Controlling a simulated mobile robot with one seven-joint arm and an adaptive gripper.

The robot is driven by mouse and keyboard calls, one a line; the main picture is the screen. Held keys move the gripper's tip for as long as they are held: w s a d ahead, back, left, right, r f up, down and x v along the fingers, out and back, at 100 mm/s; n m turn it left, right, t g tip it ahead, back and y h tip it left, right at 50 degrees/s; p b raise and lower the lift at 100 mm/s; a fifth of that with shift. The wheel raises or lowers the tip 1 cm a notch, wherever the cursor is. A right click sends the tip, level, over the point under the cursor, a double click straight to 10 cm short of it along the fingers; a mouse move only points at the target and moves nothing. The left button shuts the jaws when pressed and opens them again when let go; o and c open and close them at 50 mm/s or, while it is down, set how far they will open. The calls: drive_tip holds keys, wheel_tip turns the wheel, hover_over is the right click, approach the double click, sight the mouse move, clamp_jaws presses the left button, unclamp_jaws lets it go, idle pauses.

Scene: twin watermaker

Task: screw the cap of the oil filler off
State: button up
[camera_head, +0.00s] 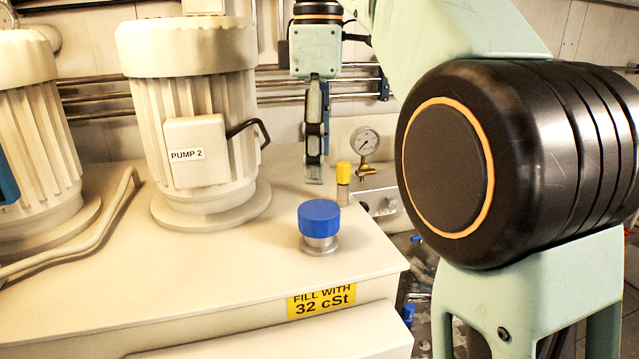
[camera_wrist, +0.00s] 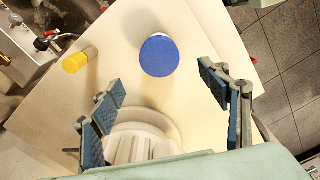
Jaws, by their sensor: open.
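The oil filler has a blue round cap (camera_head: 319,217) on a short metal neck (camera_head: 319,244), standing on the cream tank top near its front right corner. A yellow label reading "FILL WITH 32 cSt" (camera_head: 321,300) is on the tank's front face below it. My gripper (camera_head: 315,165) points down above the tank, higher than the cap and behind it. In the wrist view my gripper (camera_wrist: 168,112) is open and empty, its two fingers wide apart. The blue cap (camera_wrist: 159,55) lies beyond the fingertips in that view, apart from them.
A motor marked PUMP 2 (camera_head: 195,120) stands left of my gripper, with a black cable at its side. A yellow-capped fitting (camera_head: 343,173) and a pressure gauge (camera_head: 364,141) are behind the cap. Pipes (camera_head: 90,100) run along the wall. The tank top around the cap is clear.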

sight(319, 209)
wheel_tip(319, 209, down, 10)
drive_tip(key=shift+r+b, duration=0.15)
drive_tip(key=shift+b, duration=0.8)
drive_tip(key=c, duration=1.7)
drive_tip(key=shift+o, duration=0.2)
